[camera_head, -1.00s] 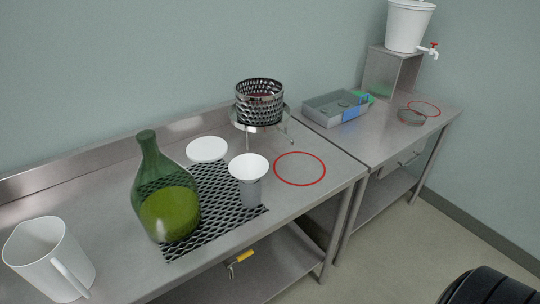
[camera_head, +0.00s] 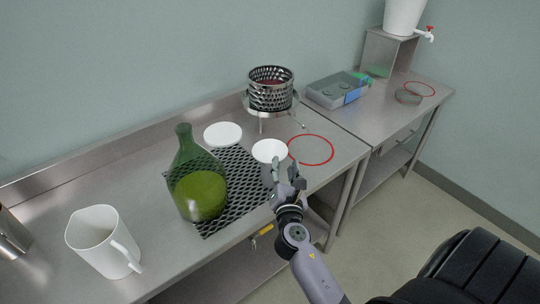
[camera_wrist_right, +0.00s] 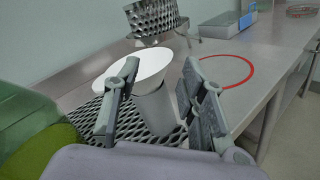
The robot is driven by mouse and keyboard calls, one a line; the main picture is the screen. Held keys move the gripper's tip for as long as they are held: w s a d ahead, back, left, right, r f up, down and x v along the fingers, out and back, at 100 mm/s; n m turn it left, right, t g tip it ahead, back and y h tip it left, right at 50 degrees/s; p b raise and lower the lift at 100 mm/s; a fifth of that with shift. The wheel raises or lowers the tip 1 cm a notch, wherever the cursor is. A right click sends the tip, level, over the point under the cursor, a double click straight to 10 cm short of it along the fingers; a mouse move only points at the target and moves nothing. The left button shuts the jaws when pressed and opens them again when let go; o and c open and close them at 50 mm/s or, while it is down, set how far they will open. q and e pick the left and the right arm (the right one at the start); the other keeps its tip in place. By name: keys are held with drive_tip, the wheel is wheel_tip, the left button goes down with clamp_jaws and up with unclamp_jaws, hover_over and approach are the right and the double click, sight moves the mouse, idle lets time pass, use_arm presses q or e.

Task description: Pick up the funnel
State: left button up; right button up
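The white funnel (camera_head: 268,151) stands with its wide mouth up, on the black mesh mat (camera_head: 233,160) near the table's front edge. In the right wrist view the funnel (camera_wrist_right: 142,66) has a wide white rim over a pale grey cylindrical body; I cannot tell whether that body is part of it or a cup beneath. My right gripper (camera_head: 286,166) is just in front of the funnel and hides its lower part in the head view. In the wrist view the right gripper (camera_wrist_right: 160,95) is open, its fingers apart, with the grey body beyond and between them. My left gripper is not in view.
A green bottle (camera_head: 197,190) stands left of the funnel, and a white jug (camera_head: 102,243) farther left. A white disc (camera_head: 223,134) lies behind. A perforated metal basket (camera_head: 270,90) on a stand is at the back. A red ring (camera_head: 311,150) marks clear tabletop at right.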

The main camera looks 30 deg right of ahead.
sight(282, 144)
drive_tip(key=x, duration=0.6)
drive_tip(key=p+x, duration=0.1)
drive_tip(key=x, duration=0.4)
drive_tip(key=shift+w+d+f, duration=0.2)
drive_tip(key=shift+w+d, duration=0.05)
drive_tip(key=shift+w, duration=0.1)
drive_tip(key=shift+s, duration=0.1)
drive_tip(key=shift+c, duration=0.3)
clamp_jaws()
